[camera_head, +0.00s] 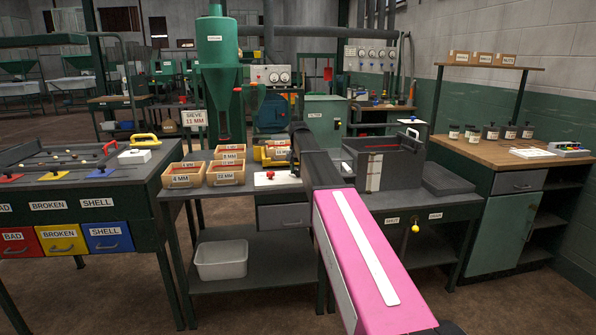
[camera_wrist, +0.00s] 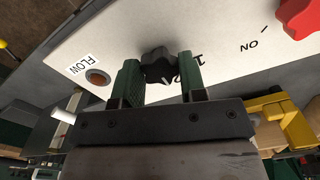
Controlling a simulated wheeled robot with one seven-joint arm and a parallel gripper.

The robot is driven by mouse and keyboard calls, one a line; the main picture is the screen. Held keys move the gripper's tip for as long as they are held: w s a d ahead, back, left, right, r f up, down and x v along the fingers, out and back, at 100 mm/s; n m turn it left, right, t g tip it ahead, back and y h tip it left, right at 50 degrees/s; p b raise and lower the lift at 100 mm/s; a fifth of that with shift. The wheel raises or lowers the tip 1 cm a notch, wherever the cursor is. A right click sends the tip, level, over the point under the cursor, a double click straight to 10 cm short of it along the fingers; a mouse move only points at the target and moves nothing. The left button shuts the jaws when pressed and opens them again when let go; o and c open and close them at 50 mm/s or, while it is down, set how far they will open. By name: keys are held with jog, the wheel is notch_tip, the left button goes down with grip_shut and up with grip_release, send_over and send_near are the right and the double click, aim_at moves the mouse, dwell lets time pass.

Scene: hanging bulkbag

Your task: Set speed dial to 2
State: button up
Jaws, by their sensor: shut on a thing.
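The speed dial (camera_wrist: 156,63) is a black lobed knob on a white panel (camera_wrist: 120,28) in the wrist view. My gripper (camera_wrist: 161,72) is shut on it, one green finger on each side. A pale line shows on the knob's near edge. A "1" and part of another mark are printed to the right of the knob, partly hidden by the right finger. I cannot read a "2". In the head view the white panel with a red knob (camera_head: 270,175) sits on the middle bench, left of my arm; my gripper is hidden there.
A red knob (camera_wrist: 300,17) sits on the panel near the word "ON". A brown-orange round light (camera_wrist: 97,77) is by the FLOW label (camera_wrist: 84,65). In the head view, labelled wooden bins (camera_head: 182,176) stand left of the panel and a dark open box (camera_head: 385,165) right of my arm.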

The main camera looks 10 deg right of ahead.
aim_at(298, 171)
jog(key=o, duration=0.9)
jog(key=shift+r, duration=0.15)
notch_tip(298, 171, up, 11)
jog(key=shift+f, duration=0.2)
